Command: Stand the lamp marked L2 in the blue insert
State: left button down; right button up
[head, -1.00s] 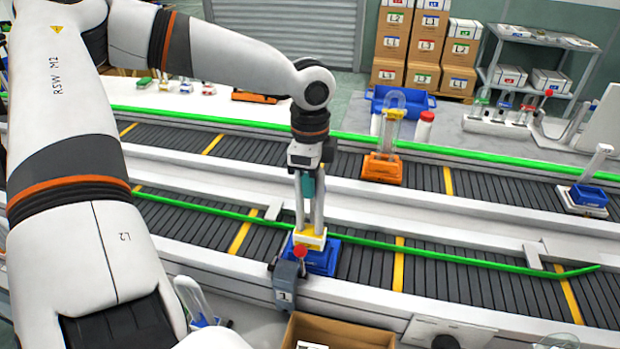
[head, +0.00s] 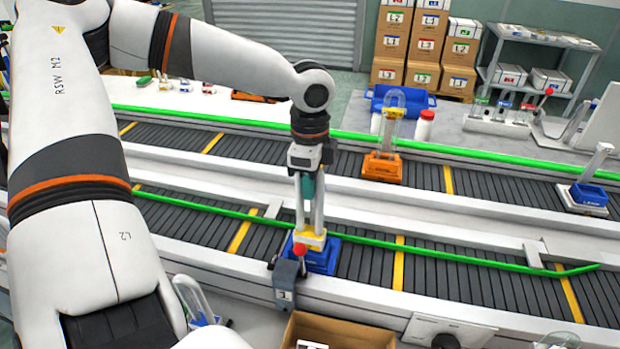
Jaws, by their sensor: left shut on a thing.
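My left gripper (head: 309,192) points straight down over the near conveyor, shut on an upright lamp. The lamp (head: 312,240) shows a yellow and white base below the fingers and a teal part between them. No L2 mark can be read on it. The blue insert (head: 325,262) sits on the near conveyor directly under the lamp. The lamp's base appears in or just on the insert; its lower edge is partly hidden by a red-topped grey post, so full seating cannot be told. My right gripper is not in view.
The red-topped grey post (head: 288,285) stands at the conveyor's near edge. An orange insert (head: 382,168) with a clear glass dome and another blue holder (head: 588,196) are on the far conveyor. A cardboard box (head: 362,335) is at the front. The near belt is clear to the right.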

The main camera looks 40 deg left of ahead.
pick_arm(q)
jog(key=shift+f, duration=0.7)
dwell(0.4)
jog(key=c, duration=1.3)
grip_release()
notch_tip(320, 180, up, 12)
notch_tip(320, 180, up, 9)
jog(key=p, duration=1.2)
jog(key=shift+p, duration=0.3)
